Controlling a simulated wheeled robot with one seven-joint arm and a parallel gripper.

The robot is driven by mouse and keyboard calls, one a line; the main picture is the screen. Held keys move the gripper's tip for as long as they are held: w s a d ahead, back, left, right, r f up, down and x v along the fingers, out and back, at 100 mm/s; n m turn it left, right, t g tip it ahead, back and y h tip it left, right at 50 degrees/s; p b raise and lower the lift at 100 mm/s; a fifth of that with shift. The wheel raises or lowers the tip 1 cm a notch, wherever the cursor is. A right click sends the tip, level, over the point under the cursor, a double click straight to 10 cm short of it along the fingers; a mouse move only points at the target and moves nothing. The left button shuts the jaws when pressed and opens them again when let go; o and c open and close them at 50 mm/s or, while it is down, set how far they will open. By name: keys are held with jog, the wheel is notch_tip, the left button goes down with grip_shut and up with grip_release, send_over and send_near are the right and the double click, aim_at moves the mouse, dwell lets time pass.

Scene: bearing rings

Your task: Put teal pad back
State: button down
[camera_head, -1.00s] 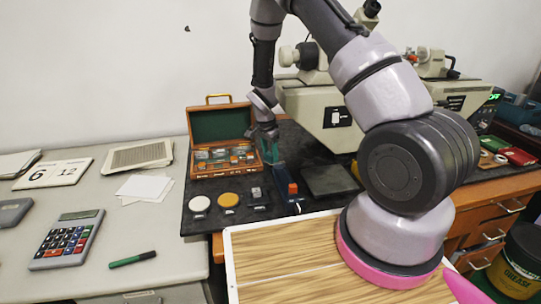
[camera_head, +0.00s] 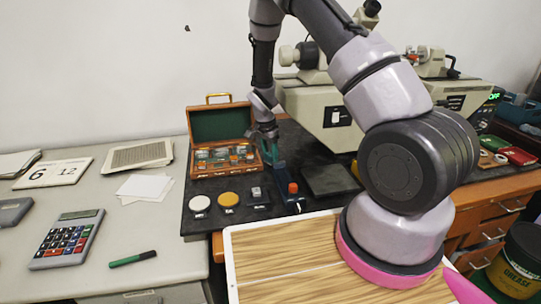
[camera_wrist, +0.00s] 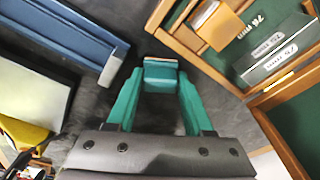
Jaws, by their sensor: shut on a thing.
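My gripper (camera_wrist: 160,78) has teal fingers. It is shut on a small teal pad (camera_wrist: 160,70) with a pale edge, seen between the fingertips in the wrist view. In the head view my gripper (camera_head: 270,157) hangs over the dark mat (camera_head: 226,222), just in front of the open wooden case (camera_head: 190,172). The pad is too small to make out there. In the wrist view the case (camera_wrist: 258,98) lies to the upper right of the fingertips, with grey blocks marked with writing in its green lining.
A blue fixture (camera_head: 287,202) with an orange-red knob stands close to the gripper, and a dark flat block (camera_head: 330,180) is to its right. White (camera_head: 200,203) and yellow (camera_head: 228,200) discs lie at the left of the mat. A wooden board (camera_head: 285,255) lies in front.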

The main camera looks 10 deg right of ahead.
jog(key=shift+f, duration=0.15)
jog(key=shift+c, duration=1)
grip_release()
jog(key=shift+r, duration=4.25)
